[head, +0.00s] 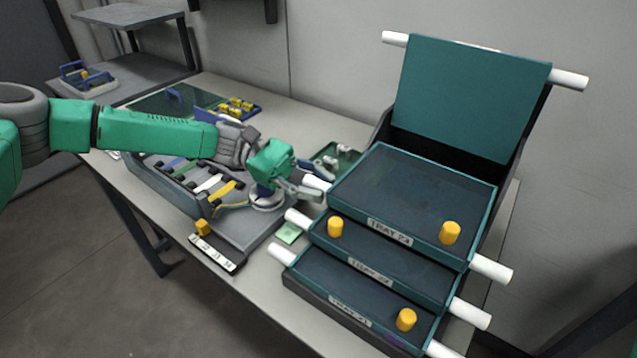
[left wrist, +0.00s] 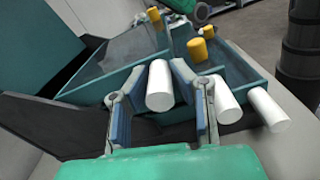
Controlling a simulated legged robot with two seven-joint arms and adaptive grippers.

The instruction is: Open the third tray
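The top tray (head: 415,200) of a stack of three stepped green trays has a front label that seems to read as tray 3. It has white handles on its left (head: 315,182) and right (head: 492,269) sides, and one yellow cylinder (head: 450,233) in it. My left gripper (head: 308,189) is at the left handle. In the left wrist view, that white handle (left wrist: 160,86) lies between the two fingers (left wrist: 158,100), which are apart with a narrow gap beside it; no firm contact shows. My right gripper cannot be made out.
The middle tray (head: 385,262) and bottom tray (head: 350,290) stick out in front, with yellow cylinders and white handles. A raised green panel (head: 470,95) stands behind. Left are a grey workstation (head: 245,225) with coloured strips, a yellow block (head: 202,227) and a numbered strip (head: 217,253).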

